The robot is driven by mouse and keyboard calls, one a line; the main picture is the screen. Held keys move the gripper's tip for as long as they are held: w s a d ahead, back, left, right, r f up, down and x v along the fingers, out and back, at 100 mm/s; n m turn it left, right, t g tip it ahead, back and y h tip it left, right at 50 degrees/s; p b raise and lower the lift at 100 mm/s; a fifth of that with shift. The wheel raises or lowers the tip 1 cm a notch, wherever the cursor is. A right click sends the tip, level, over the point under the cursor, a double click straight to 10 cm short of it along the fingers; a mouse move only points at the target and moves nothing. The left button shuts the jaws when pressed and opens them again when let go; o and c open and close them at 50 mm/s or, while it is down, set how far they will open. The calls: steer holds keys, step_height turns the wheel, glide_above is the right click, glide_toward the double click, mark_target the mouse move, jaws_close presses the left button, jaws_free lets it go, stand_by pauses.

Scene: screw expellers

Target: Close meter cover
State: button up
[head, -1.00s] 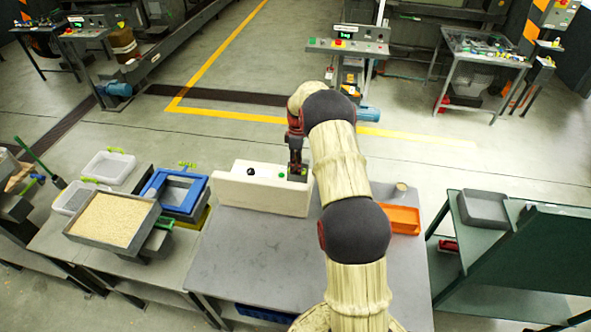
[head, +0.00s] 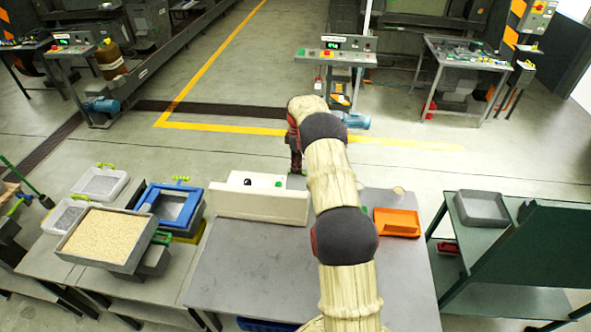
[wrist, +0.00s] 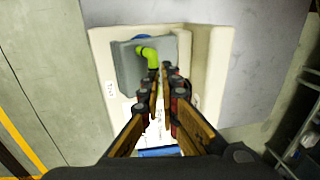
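In the wrist view, a grey block-like part (wrist: 128,68) with a bent yellow-green handle (wrist: 149,57) sits on a cream housing (wrist: 216,70). I cannot tell for sure whether this grey part is the meter cover. My gripper (wrist: 161,74) is over the housing, its fingertips beside the lower end of the handle. The fingers are partly apart with a narrow gap, and nothing is visibly held. Contact with the handle cannot be told. In the head view, the cream housing (head: 258,205) stands on the grey table, and my arm hides the gripper's fingertips.
An orange tray (head: 397,223) lies right of my arm on the grey table (head: 250,270). At left are a blue-framed box (head: 152,198) and a grain-filled tray (head: 107,238). A green shelf unit (head: 540,250) stands at right. The table's front part is clear.

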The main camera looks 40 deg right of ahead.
steer(key=shift+o, duration=1.2)
steer(key=shift+s+a+f, duration=0.2)
steer(key=shift+s+a, duration=0.2)
steer(key=shift+o, duration=0.4)
steer(key=shift+w+d+f, duration=0.1)
steer(key=shift+w+d+r+p, duration=0.5)
steer(key=shift+w+d+r, duration=0.4)
steer(key=shift+r, duration=0.2)
steer(key=shift+w+d+r+p, duration=0.45)
steer(key=shift+w+d+r, duration=0.3)
steer(key=shift+d+r, duration=0.25)
steer(key=shift+w+d+r+p, duration=0.8)
steer(key=shift+d+r+p, duration=0.05)
steer(key=shift+r+p, duration=0.15)
steer(key=shift+r, duration=0.1)
step_height(320, 180, up, 7)
steer(key=shift+w+d, duration=0.35)
steer(key=shift+r, duration=0.1)
